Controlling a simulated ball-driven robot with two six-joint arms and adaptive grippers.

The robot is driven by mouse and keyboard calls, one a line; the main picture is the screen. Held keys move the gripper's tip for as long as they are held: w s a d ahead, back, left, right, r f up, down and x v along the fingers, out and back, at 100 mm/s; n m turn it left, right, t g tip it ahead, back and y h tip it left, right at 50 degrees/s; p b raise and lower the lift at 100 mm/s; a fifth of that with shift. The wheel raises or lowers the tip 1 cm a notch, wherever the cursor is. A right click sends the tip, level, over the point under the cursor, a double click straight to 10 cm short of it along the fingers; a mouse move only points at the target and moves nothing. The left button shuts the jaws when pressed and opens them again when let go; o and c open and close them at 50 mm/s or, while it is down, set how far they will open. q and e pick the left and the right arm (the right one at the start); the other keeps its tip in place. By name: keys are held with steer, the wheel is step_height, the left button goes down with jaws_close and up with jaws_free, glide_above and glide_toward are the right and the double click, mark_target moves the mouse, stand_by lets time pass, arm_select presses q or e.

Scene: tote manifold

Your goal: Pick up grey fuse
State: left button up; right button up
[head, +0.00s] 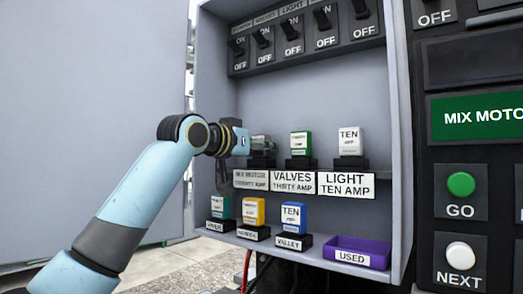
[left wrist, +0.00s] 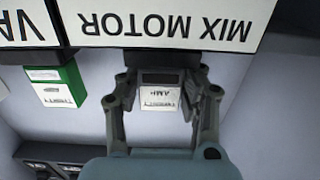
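The grey fuse (head: 265,143) sits in the leftmost upper slot, above the mix motor label, partly hidden by my left gripper (head: 238,140) in the head view. In the left wrist view, which is upside down, the fuse (left wrist: 160,98) shows a pale label reading twenty amp. My left gripper (left wrist: 163,88) has one finger on each side of the fuse. It looks open, with narrow gaps between fingers and fuse. The fuse still stands in its black holder. My right gripper is in neither view.
A green fuse (head: 301,144) and a white fuse (head: 350,141) stand to the right on the same shelf. Green, yellow (head: 254,211) and blue (head: 293,216) fuses stand below. A purple used tray (head: 358,252) is at lower right. Switches (head: 291,39) line the top.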

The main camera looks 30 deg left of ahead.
mark_target(270, 132)
arm_select(q)
steer(key=c, duration=0.5)
steer(key=shift+o, duration=0.2)
steer(key=shift+r, duration=0.6)
step_height(270, 132, up, 3)
steer(key=shift+f+b, duration=0.15)
steer(key=shift+b, duration=0.3)
steer(key=s+r+b, duration=0.1)
steer(key=s+r, duration=0.2)
steer(key=s, duration=0.3)
steer(key=s+d+r, duration=0.1)
steer(key=s+r, duration=0.3)
steer(key=s, duration=0.1)
steer(key=shift+s+b, duration=0.35)
steer(key=shift+b, duration=0.05)
steer(key=shift+d+r, duration=0.1)
steer(key=shift+r, duration=0.1)
